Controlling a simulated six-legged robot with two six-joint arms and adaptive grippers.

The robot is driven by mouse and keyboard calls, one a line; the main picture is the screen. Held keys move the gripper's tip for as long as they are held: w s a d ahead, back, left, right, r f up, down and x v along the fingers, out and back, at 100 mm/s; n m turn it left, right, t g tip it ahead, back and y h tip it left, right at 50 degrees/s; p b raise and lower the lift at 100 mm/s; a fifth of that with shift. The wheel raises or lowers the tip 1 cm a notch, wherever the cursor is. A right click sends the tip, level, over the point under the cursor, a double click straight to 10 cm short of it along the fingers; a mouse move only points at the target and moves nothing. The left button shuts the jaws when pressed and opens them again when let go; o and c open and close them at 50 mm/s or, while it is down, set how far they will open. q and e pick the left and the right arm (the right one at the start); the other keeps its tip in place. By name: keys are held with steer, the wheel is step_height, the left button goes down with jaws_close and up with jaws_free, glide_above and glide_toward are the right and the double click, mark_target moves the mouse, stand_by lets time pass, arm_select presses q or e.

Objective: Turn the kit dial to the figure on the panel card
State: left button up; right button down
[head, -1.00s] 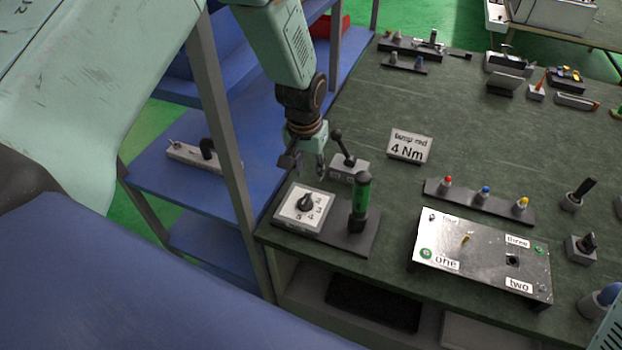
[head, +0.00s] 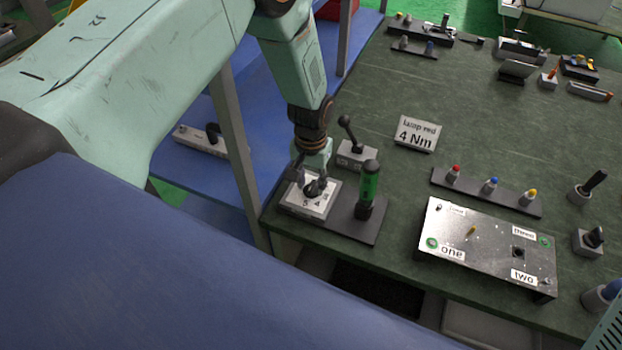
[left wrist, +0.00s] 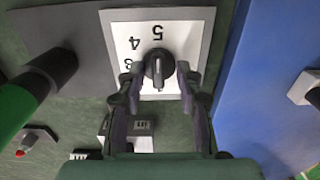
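The kit dial is a black knob (head: 311,189) on a white square plate (head: 294,207) with black figures. In the left wrist view the knob (left wrist: 158,66) is near the top, with figures 5 and 4 readable; the figure it is set to I cannot tell. My left gripper (head: 313,182) is down over the dial. In the left wrist view its two fingers (left wrist: 159,82) are apart, one on each side of the knob, with gaps visible. My right gripper is not in view.
A green-handled tool (head: 369,184) stands upright on the dark kit base, right of the dial. A small lever box (head: 355,154) is behind. A metal panel (head: 480,250) with labels lies to the right. Blue shelving (head: 262,130) is left of the bench.

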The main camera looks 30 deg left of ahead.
arm_select(q)
steer(key=shift+s+d+r, duration=0.2)
steer(key=shift+c, duration=0.4)
steer(key=shift+w+a+f, duration=0.1)
steer(key=shift+w+f, duration=0.1)
steer(key=shift+w, duration=0.05)
steer(key=c, duration=0.4)
steer(key=shift+c, duration=1)
steer(key=shift+r, duration=0.1)
jaws_close()
steer(key=shift+n, duration=0.3)
steer(key=n, duration=0.3)
steer(key=shift+n, duration=2.6)
